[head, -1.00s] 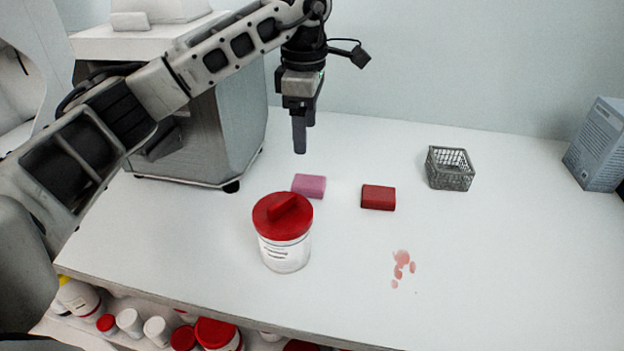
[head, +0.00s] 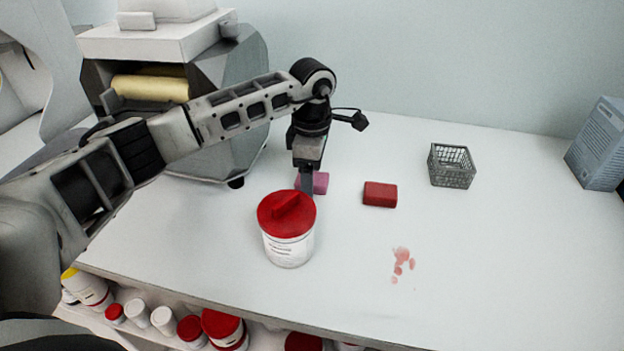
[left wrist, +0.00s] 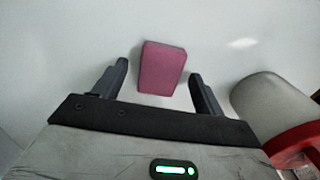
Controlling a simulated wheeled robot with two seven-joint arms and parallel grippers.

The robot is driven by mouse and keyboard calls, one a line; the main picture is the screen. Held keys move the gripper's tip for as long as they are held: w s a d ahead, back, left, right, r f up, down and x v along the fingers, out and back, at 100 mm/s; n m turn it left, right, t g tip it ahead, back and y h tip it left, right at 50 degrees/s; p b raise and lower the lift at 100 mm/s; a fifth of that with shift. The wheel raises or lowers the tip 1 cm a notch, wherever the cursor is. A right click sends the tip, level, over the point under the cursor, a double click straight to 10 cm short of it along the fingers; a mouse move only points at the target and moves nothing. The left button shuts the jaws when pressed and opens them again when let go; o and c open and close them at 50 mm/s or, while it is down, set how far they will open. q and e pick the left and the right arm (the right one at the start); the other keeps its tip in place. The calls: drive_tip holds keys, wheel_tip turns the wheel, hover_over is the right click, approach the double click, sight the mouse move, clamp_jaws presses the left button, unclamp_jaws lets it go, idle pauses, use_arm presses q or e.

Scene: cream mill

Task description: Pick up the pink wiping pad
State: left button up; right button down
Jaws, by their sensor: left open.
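The pink wiping pad (head: 321,183) lies on the white table behind the red-lidded jar, partly hidden by my left gripper (head: 306,190) in the head view. In the left wrist view the pad (left wrist: 161,68) sits between the two open fingers of the left gripper (left wrist: 158,82), mostly just beyond their tips. A gap shows on each side of the pad. The left gripper points down and holds nothing. My right gripper is in neither view.
The white jar with a red lid (head: 287,229) stands close in front of the left gripper. A dark red block (head: 380,194), a grey wire basket (head: 451,166) and pink stains (head: 402,262) are to the right. A grey machine (head: 245,110) stands behind left.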

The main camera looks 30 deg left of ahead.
use_arm(q)
drive_tip(key=c, duration=1.1)
drive_tip(key=shift+o, duration=0.2)
wheel_tip(320, 180, up, 10)
drive_tip(key=b, duration=0.1)
